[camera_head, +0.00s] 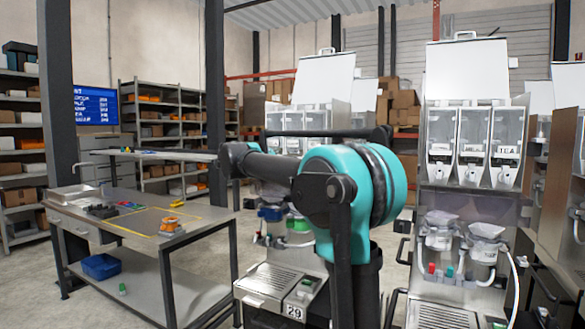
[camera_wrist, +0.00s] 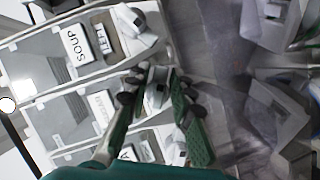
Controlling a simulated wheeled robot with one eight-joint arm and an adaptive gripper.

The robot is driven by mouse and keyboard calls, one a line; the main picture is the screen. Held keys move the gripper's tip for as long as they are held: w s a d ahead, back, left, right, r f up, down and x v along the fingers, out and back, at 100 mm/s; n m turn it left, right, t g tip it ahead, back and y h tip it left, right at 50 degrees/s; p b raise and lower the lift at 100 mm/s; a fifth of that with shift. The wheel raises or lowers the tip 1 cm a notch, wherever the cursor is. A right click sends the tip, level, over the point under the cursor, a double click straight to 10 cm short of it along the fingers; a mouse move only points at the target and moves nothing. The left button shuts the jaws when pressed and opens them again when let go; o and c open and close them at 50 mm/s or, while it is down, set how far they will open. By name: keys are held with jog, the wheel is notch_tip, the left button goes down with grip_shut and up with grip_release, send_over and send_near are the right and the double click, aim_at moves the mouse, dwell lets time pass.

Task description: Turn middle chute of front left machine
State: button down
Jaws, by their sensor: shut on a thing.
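The front left machine (camera_head: 285,120) stands behind my arm in the head view, with several clear-fronted bins partly hidden. In the wrist view its row of bins runs slantwise, with a white chute below each bin. The middle chute (camera_wrist: 156,92) sits between the green-padded fingers of my gripper (camera_wrist: 157,104), one finger on each side of it. The gripper is shut on this chute. One neighbouring chute (camera_wrist: 132,20) is at the top, beside labels such as SOUP. In the head view my arm hides the gripper and the middle chute.
A similar machine (camera_head: 470,120) stands close on the right. A workbench (camera_head: 140,215) with small parts is on the left, a blue bin (camera_head: 101,266) on its lower shelf. The grated base marked 29 (camera_head: 270,286) is low in front. Open floor lies at left.

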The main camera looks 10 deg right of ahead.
jog(key=c, duration=1.6)
grip_release()
jog(key=shift+a, duration=0.15)
jog(key=v, duration=1.1)
jog(key=shift+s+a, duration=0.25)
jog(key=shift+s, duration=0.05)
jog(key=shift+r, duration=0.1)
